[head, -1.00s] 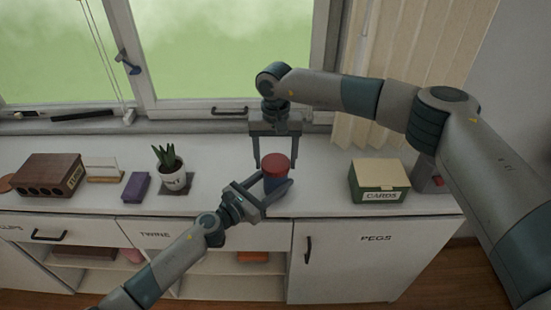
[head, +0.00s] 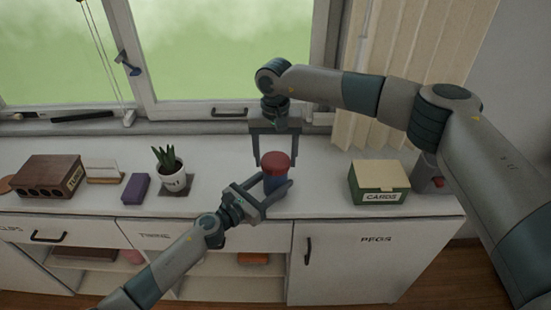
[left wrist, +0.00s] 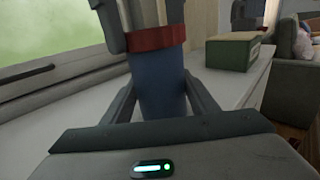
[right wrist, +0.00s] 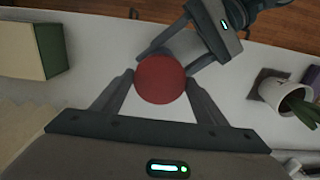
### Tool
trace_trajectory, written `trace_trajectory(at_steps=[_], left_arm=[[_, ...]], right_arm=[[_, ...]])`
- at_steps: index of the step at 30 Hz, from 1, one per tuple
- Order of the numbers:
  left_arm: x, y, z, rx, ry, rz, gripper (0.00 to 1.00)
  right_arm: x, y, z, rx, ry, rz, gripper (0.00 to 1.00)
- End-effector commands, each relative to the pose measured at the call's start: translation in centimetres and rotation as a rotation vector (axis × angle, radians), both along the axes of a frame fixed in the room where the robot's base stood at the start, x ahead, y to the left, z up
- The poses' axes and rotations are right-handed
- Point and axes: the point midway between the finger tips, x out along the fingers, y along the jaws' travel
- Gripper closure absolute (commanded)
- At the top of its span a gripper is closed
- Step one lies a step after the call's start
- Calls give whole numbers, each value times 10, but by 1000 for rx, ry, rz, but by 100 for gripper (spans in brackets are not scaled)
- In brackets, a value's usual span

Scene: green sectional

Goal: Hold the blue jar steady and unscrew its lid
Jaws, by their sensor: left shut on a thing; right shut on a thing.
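The blue jar (head: 274,184) stands upright on the white counter, with its red lid (head: 275,160) on top. It also shows in the left wrist view as a blue body (left wrist: 160,85) under the red lid (left wrist: 158,38). My left gripper (head: 277,190) is shut on the jar's body from the front, one finger on each side. My right gripper (head: 275,162) comes down from above and is shut on the lid. In the right wrist view the round lid (right wrist: 160,79) sits between its two fingertips. The lid's thread is hidden.
A green card box (head: 380,183) stands to the right. A potted plant (head: 172,172), a purple block (head: 136,187) and a brown box (head: 47,175) stand to the left. The window is close behind. Counter just left of the jar is clear.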

Motion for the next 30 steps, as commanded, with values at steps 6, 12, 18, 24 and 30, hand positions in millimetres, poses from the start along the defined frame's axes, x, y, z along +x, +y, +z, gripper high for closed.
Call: trace_trajectory(at_steps=[6, 12, 18, 24, 30], left_arm=[[0, 0, -1, 1, 1, 0, 100], [0, 0, -1, 1, 1, 0, 100], [0, 0, -1, 1, 1, 0, 100], [0, 0, -1, 1, 1, 0, 100], [0, 0, -1, 1, 1, 0, 100]], right_arm=[[0, 0, 7, 0, -1, 0, 61], [0, 0, 10, 0, 0, 0, 61], [0, 0, 10, 0, 0, 0, 61], [0, 0, 12, 1, 0, 0, 61], [0, 0, 29, 1, -1, 0, 61]])
